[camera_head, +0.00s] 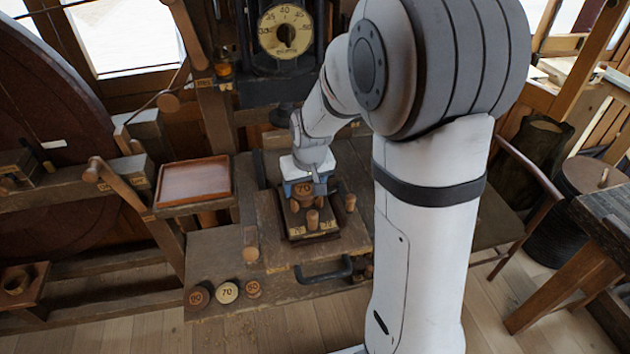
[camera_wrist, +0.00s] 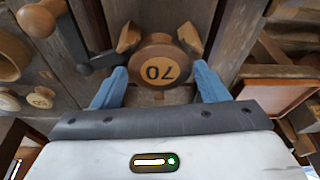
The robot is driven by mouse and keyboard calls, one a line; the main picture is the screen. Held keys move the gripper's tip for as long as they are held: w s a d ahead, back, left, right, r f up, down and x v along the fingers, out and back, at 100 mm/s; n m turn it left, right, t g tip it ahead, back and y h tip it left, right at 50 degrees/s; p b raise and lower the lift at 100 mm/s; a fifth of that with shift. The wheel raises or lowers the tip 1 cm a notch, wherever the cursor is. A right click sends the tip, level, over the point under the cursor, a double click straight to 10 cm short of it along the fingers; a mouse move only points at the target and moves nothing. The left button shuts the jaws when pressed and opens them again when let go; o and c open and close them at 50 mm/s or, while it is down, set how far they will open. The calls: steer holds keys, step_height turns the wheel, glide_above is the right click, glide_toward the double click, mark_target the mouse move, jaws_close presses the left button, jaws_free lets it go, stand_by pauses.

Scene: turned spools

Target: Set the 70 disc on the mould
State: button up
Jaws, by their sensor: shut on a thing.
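A round wooden disc marked 70 (camera_head: 303,189) is held in my gripper (camera_head: 304,188). The wrist view shows the disc (camera_wrist: 158,66) face on, its number upside down, between my two blue fingertips (camera_wrist: 158,88). The mould (camera_head: 322,228) appears to be the square wooden block with upright pegs on the bench, directly under the disc. Pegs (camera_wrist: 130,37) stand close around the disc in the wrist view. My fingers and the disc hide the middle of the mould, so I cannot tell whether the disc touches it.
Several numbered discs lie at the bench's front left, including a dark one (camera_head: 198,297) and a pale one that seems marked 70 (camera_head: 228,292). A reddish tray (camera_head: 194,182) stands left. A dark handle (camera_head: 323,270) sticks out in front of the mould. A dial gauge (camera_head: 285,31) hangs behind.

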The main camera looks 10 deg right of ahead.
steer(key=shift+f, duration=0.2)
steer(key=o, duration=0.9)
steer(key=shift+o, duration=0.2)
steer(key=shift+r, duration=0.55)
steer(key=b+v, duration=0.2)
steer(key=v, duration=0.9)
steer(key=s+d+f+m, duration=0.1)
steer(key=s+d, duration=0.1)
steer(key=s, duration=1.7)
steer(key=shift+d+f, duration=0.15)
steer(key=shift+f, duration=0.05)
